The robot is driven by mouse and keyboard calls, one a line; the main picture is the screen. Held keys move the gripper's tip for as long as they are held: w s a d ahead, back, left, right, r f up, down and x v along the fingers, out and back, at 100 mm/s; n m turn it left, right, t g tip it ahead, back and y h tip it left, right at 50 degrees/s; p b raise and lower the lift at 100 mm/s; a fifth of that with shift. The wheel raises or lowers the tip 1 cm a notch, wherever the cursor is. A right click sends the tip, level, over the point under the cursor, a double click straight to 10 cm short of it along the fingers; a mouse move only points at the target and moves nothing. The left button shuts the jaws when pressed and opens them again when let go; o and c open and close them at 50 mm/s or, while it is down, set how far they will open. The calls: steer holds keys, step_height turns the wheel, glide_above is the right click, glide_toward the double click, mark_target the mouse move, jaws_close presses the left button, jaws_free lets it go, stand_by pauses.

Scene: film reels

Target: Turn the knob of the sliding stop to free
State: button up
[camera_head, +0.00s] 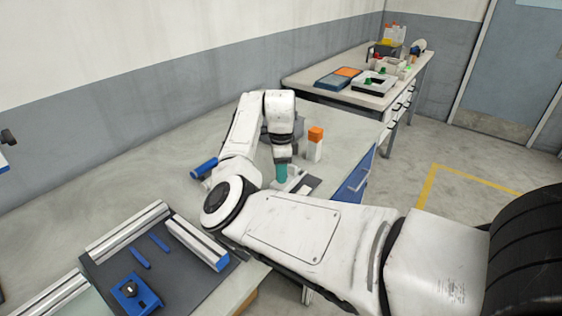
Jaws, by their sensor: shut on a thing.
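My gripper (281,174) points down at the middle of the near bench, with a teal part at its lower end. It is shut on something. Its fingertips and what they hold are too small and covered to make out. A pale grey fixture (294,184) lies right beside the teal part; I cannot tell whether they touch. A blue block with a black knob (131,290) sits on the dark plate at the lower left, well apart from my gripper. I cannot tell which way that knob points, nor which fixture is the sliding stop.
An orange-topped white box (315,144) stands just right of my gripper. A blue cylinder (204,168) lies to the left. Pale rails (127,231) and blue strips lie on the dark plate (187,283). A second bench (340,98) at the back holds trays and bottles.

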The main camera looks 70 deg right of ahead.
steer(key=n+p, duration=0.2)
steer(key=n, duration=0.1)
steer(key=n+p, duration=0.3)
steer(key=shift+r+n, duration=0.2)
steer(key=shift+n, duration=0.1)
steer(key=n+p, duration=0.5)
steer(key=n, duration=0.1)
steer(key=shift+s+a, duration=0.1)
steer(key=n+p, duration=0.2)
steer(key=n, duration=0.3)
steer(key=shift+f+n, duration=0.15)
steer(key=shift+n, duration=0.15)
steer(key=n, duration=0.3)
steer(key=shift+n, duration=1.9)
steer(key=o, duration=1)
steer(key=shift+o, duration=0.2)
